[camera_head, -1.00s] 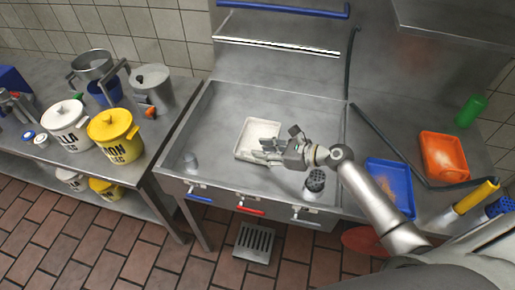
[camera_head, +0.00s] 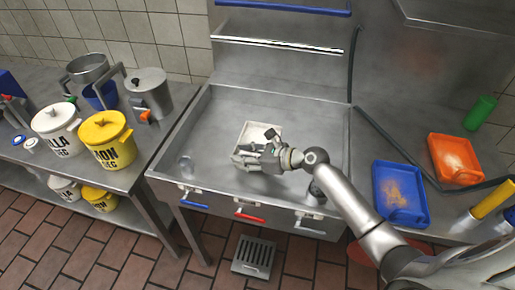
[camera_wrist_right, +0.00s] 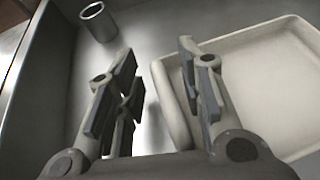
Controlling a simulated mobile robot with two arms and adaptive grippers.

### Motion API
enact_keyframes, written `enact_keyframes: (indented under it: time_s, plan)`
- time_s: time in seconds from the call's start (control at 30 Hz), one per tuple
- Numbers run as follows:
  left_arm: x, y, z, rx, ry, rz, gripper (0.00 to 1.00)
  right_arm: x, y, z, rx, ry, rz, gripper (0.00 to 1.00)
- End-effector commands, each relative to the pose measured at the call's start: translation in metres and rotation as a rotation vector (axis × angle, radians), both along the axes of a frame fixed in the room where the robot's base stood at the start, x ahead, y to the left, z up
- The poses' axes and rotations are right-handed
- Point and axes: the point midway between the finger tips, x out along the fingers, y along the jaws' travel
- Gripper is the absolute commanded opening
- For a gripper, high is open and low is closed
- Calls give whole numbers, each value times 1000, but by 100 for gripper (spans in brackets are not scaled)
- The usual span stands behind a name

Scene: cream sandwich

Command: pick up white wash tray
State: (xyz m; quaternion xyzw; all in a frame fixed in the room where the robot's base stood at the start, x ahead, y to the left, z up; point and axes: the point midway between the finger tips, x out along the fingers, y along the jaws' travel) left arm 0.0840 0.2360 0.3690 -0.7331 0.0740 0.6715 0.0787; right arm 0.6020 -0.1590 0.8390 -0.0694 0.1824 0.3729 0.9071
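The white wash tray (camera_head: 250,130) lies in the steel sink basin, partly hidden behind my right gripper in the head view. It also fills the right side of the wrist view (camera_wrist_right: 268,75), a shallow rectangular tray with a raised rim. My right gripper (camera_head: 240,158) is at the tray's near left side. In the wrist view my right gripper (camera_wrist_right: 157,60) is open, with its fingers apart and the tray's left wall between them. Finger contact with the wall cannot be told. My left gripper is not in view.
A small metal cup (camera_wrist_right: 98,22) stands in the basin (camera_head: 210,125) left of the tray. A blue tray (camera_head: 418,212) and an orange tray (camera_head: 454,158) lie on the right counter. A yellow bucket (camera_head: 108,148) stands on the left table. The basin's back is clear.

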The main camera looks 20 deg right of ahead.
Motion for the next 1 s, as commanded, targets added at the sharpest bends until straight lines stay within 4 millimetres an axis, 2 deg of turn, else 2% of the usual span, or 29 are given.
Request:
enact_keyframes:
  time_s: [0.07,0.33,0.77,0.87,1.0]
  plan:
    - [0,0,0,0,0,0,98,0,0,0,0,0,0,35]
    - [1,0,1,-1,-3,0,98,0,0,0,0,0,1,1]
    - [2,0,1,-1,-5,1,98,0,0,3,1,-1,0,0]
    - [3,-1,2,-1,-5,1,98,0,0,9,2,-1,1,0]
    - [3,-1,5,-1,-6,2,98,0,0,27,0,-5,1,0]
